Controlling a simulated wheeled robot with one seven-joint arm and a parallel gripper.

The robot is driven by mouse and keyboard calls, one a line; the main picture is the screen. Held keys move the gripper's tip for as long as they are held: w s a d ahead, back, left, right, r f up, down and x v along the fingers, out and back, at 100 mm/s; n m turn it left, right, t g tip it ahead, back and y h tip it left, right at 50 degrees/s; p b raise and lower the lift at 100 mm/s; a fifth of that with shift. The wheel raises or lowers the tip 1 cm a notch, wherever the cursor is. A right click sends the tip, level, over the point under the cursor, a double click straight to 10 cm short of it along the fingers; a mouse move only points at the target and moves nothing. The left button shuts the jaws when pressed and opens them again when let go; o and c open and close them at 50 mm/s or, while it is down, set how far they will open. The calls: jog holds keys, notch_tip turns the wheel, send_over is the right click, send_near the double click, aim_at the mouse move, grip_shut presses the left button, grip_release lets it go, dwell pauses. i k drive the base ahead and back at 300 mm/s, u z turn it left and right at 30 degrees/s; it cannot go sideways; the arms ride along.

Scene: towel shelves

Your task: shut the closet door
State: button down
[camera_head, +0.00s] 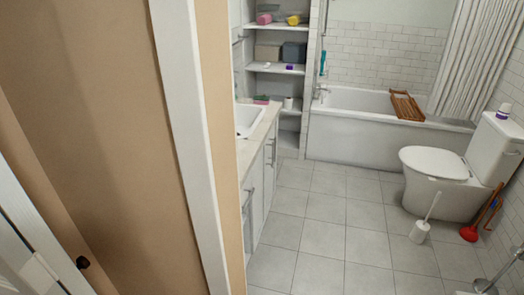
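At the lower left is a white panel edge (32,235), cut off by the picture's left and bottom edges. It looks like part of a door, but I cannot tell for sure that it is the closet door. A small dark knob (82,262) shows just right of it, against the tan wall. A light rectangular plate (38,272) sits on the white part. I cannot tell from this view how far the door stands open. My gripper is not in view.
A tan wall (110,120) and white upright trim (190,130) stand beside a bathroom. Inside are a counter with sink (250,119), shelves (275,68), a bathtub (350,135), a toilet (435,163), a brush (420,230) and a red plunger (469,233). The tiled floor (330,215) is mostly clear.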

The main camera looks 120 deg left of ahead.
aim_at(16, 207)
jog(key=z, duration=2.9)
jog(key=k, duration=2.15)
jog(key=z, duration=4.3)
